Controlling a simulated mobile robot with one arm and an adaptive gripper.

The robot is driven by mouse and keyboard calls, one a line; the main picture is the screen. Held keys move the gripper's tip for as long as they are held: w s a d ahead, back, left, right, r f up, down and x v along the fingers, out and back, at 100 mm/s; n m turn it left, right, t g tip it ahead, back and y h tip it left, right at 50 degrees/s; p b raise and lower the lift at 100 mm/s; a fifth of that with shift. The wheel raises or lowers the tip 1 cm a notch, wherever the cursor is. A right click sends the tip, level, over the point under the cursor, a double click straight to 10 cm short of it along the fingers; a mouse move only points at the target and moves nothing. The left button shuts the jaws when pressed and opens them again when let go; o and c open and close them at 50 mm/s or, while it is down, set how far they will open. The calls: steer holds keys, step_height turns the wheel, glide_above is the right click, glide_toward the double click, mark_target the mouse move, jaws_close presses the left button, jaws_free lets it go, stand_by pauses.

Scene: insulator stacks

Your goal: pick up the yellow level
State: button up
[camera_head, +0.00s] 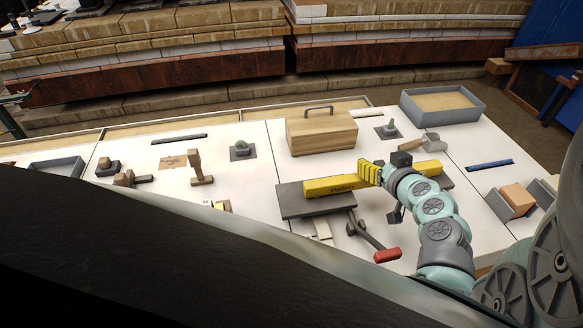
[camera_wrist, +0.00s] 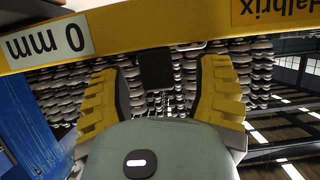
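The yellow level (camera_head: 332,186) lies across a dark grey slab (camera_head: 306,205) on the white table in the head view. Its right end shows beyond my gripper. My gripper (camera_head: 369,173), with ribbed yellow fingers, is at the middle of the level and hides that part. In the wrist view the level (camera_wrist: 165,27) spans the top, with its lettering upside down. There the two fingers of my gripper (camera_wrist: 165,75) stand wide apart below it, with nothing seen held between them. Whether the fingertips touch the level I cannot tell.
A red-handled tool (camera_head: 386,255) lies in front of the slab. A wooden box (camera_head: 320,134) with a handle stands behind the level. A grey tray (camera_head: 441,104) is at the back right, and a mallet (camera_head: 198,167) is to the left. Bare white tabletop shows between them.

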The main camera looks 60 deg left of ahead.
jaws_close()
stand_by(0.3)
stand_by(0.3)
